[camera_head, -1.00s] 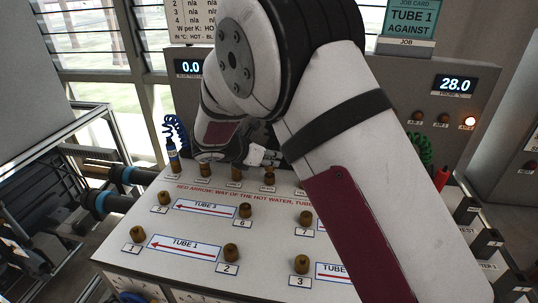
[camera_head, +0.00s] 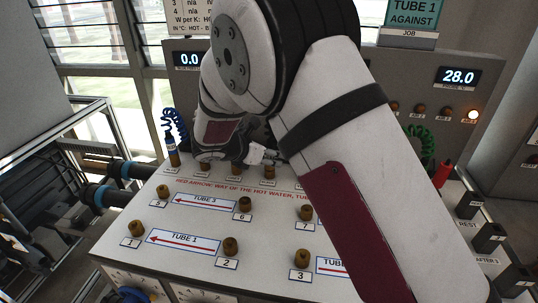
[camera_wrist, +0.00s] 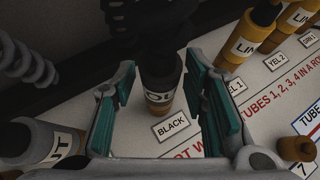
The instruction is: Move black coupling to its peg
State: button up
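The black coupling (camera_wrist: 161,82), a dark-topped cylinder with a white lettered band and brass-coloured lower part, stands upright by the BLACK label in the wrist view. My gripper (camera_wrist: 162,108) is open, with one teal pad to each side of it. I see gaps at both sides, so the pads look clear of it. In the head view my gripper (camera_head: 255,155) is small at the panel's back row, and I cannot make out the black coupling there. Numbered brass pegs stand on the panel: peg 1 (camera_head: 136,228), peg 2 (camera_head: 230,245), peg 3 (camera_head: 302,257), peg 6 (camera_head: 245,204).
A grey coupling (camera_wrist: 40,142) stands left of the gripper in the wrist view. Two yellow couplings (camera_wrist: 255,32) (camera_wrist: 290,22) stand to the right. A blue coiled hose (camera_head: 172,125) is at the panel's back left. My arm covers much of the panel's right side.

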dwell(0.3)
notch_tip(320, 180, up, 6)
jog(key=s+a+p, duration=0.2)
jog(key=p, duration=0.1)
jog(key=shift+s+p, duration=0.2)
jog(key=shift+p, duration=0.15)
jog(key=shift+a+r, duration=0.15)
jog(key=v, duration=1.2)
